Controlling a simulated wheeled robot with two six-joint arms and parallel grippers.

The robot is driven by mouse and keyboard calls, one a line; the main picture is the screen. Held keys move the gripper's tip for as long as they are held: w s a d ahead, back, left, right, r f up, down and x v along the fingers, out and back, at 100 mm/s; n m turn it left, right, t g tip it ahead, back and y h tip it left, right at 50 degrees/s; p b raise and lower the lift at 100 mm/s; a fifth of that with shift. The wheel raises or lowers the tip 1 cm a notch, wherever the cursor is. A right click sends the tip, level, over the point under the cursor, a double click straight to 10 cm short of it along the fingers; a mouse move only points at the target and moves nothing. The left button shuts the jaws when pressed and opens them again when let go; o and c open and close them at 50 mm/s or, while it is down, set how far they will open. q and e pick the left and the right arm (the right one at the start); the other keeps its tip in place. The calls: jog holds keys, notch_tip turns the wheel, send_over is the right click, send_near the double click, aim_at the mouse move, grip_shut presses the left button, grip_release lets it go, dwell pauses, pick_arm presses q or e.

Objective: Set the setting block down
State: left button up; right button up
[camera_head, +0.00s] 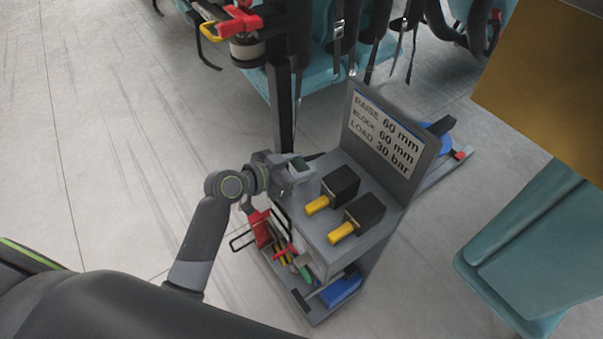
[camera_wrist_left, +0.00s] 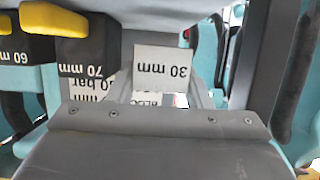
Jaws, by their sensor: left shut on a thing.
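My left gripper (camera_head: 300,168) is at the left end of the grey cart's top (camera_head: 318,225). It is shut on a small block labelled 30 mm (camera_wrist_left: 163,72), which shows upside down between the fingers in the left wrist view. The block is at or close to the cart top; I cannot tell whether it touches. In the head view the gripper mostly hides it. Two black blocks with yellow handles stand beside it: the 70 mm block (camera_head: 341,184) and the 60 mm block (camera_head: 365,213). My right gripper is not in view.
A sign (camera_head: 385,135) behind the blocks reads raise 60 mm, block 60 mm, load 30 bar. Tools and a blue box (camera_head: 341,289) lie on the lower shelf. A dark post (camera_head: 282,105) stands close behind my gripper. Teal seats (camera_head: 535,245) stand right and behind.

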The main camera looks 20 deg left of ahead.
pick_arm(q)
jog(key=shift+f, duration=1.25)
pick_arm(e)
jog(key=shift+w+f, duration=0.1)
pick_arm(q)
jog(key=shift+f+b, duration=0.2)
jog(key=shift+b, duration=0.15)
jog(key=o, duration=1.4)
jog(key=shift+o, duration=0.2)
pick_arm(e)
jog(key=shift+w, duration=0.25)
pick_arm(q)
jog(key=shift+r, duration=0.1)
